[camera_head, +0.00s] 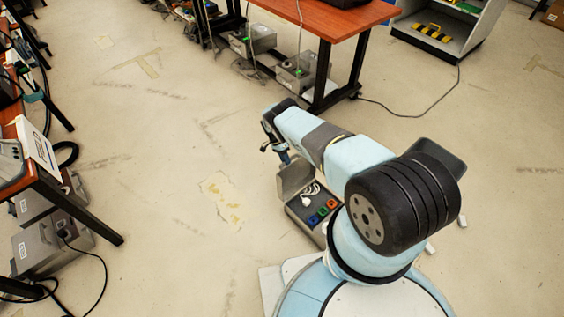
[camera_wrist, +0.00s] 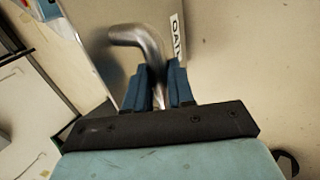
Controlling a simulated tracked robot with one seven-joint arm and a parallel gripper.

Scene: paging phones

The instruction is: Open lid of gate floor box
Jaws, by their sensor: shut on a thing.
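The gate floor box (camera_head: 308,204) stands on the floor beside my arm, in the middle of the head view. Its lid (camera_head: 295,176) is raised and stands up at the back of the box. Inside are a white coiled cable and green, blue and orange sockets. My gripper (camera_head: 284,157) is at the top of the lid. In the wrist view my blue gripper fingers (camera_wrist: 167,72) are shut on a bent metal handle (camera_wrist: 140,38). A label with partly visible letters (camera_wrist: 177,38) is on the grey surface behind it.
A red-topped table (camera_head: 325,22) with grey boxes (camera_head: 295,75) under it stands at the back. A desk (camera_head: 50,185) with equipment is at the left, with grey boxes (camera_head: 40,248) below. A cable (camera_head: 420,112) lies on the floor at the right. The floor left of the box is clear.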

